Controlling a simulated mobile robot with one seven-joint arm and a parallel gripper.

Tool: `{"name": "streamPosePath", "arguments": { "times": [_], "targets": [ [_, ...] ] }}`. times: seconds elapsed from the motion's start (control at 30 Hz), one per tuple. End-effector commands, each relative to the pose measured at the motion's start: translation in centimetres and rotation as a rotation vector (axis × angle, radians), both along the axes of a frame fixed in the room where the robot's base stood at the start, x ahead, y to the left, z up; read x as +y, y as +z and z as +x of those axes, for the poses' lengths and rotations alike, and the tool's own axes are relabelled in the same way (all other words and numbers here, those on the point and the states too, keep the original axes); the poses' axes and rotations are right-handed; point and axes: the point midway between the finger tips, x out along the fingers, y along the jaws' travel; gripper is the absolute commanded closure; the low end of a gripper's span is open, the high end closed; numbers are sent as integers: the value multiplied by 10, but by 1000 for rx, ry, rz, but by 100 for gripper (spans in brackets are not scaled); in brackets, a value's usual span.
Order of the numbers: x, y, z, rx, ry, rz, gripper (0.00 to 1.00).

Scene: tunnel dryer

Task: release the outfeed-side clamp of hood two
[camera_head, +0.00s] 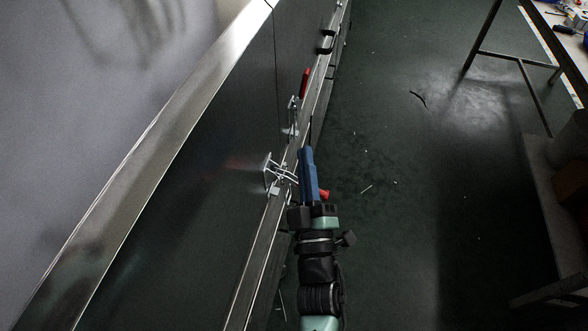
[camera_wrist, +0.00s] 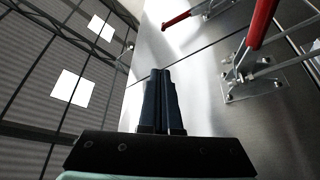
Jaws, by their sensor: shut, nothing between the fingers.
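Two metal toggle clamps with red handles sit along the lower edge of the dryer's side. The nearer clamp (camera_head: 280,175) is beside my gripper (camera_head: 305,153); its red handle (camera_head: 324,194) shows only as a tip past the gripper. In the wrist view its plate and linkage (camera_wrist: 250,84) and red handle (camera_wrist: 262,24) are right of my shut, empty fingers (camera_wrist: 160,73), apart from them. The farther clamp (camera_head: 292,116) has its red handle (camera_head: 304,83) standing up; that handle (camera_wrist: 180,20) also shows in the wrist view. I cannot tell which clamp is the outfeed-side one of hood two.
A dark panel seam (camera_head: 275,35) runs between the two clamps. A black pull handle (camera_head: 326,41) is farther along the side. The dark green floor (camera_head: 400,200) right of the dryer is mostly clear. A metal-legged table (camera_head: 525,62) stands at the upper right.

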Motion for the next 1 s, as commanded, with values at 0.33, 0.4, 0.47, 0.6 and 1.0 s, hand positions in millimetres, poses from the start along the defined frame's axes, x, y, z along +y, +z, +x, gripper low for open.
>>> {"name": "streamPosePath", "arguments": {
  "times": [0.33,0.4,0.47,0.6,1.0],
  "targets": [
    [-20,-35,-7,-104,0,315,100],
    [-23,-39,-7,-125,0,379,100],
    [-25,-43,-8,-141,1,432,100],
    [-29,-53,-9,-182,1,559,100],
    [-31,-83,-10,-293,2,902,100]
  ]
}}
